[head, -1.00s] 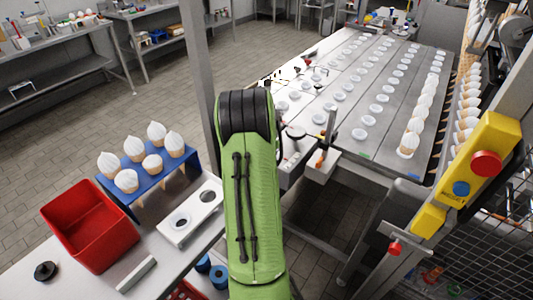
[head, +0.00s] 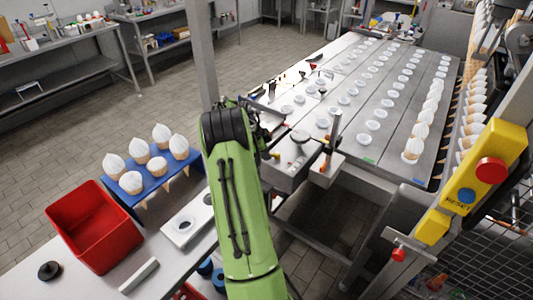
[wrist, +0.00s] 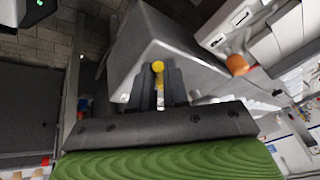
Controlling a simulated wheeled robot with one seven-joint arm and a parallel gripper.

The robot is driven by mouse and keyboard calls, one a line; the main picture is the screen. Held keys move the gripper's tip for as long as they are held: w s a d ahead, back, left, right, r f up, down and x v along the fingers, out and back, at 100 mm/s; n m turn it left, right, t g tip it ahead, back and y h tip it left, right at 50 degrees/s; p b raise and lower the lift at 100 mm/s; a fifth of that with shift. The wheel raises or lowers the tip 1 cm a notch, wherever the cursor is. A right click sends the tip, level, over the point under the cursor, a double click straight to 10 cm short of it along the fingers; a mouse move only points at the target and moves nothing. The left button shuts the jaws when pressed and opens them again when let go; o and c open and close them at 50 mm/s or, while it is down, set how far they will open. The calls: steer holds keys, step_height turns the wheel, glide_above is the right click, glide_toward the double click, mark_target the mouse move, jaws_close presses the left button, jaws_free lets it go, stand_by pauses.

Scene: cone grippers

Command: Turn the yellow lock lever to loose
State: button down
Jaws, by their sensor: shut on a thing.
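In the wrist view, the yellow lock lever (wrist: 158,67) shows as a small round yellow knob with a short yellow part below it. It sits between the two dark fingers of my gripper (wrist: 160,88), which are shut on it. The lever is next to a grey metal housing (wrist: 150,35). Most of the lever is hidden by the fingers, so I cannot tell its exact angle. In the head view my green arm hides my gripper and the lever.
A steel conveyor table (head: 345,120) with rows of white cups fills the back right. A yellow control box (head: 485,165) with a red button stands at the right. A red bin (head: 95,230) and a blue cone rack (head: 155,183) are at the left.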

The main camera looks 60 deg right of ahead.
steer(key=m+p, duration=0.1)
steer(key=w+d+m+g+p, duration=0.1)
steer(key=m+p, duration=0.1)
steer(key=shift+d+r+m+y, duration=0.1)
steer(key=shift+m+y, duration=0.2)
steer(key=shift+y, duration=0.1)
steer(key=shift+w+d+m+g+y+p, duration=0.1)
steer(key=shift+d+m+g+y+p, duration=0.2)
steer(key=shift+m+p, duration=0.4)
steer(key=shift+w+d+m+g+y+p, duration=0.1)
steer(key=shift+d+m+g+y+p, duration=0.2)
steer(key=shift+m+p, duration=0.4)
steer(key=shift+m, duration=0.3)
steer(key=c, duration=1.1)
jaws_free()
steer(key=p+v, duration=1)
steer(key=v, duration=0.2)
steer(key=shift+p, duration=0.4)
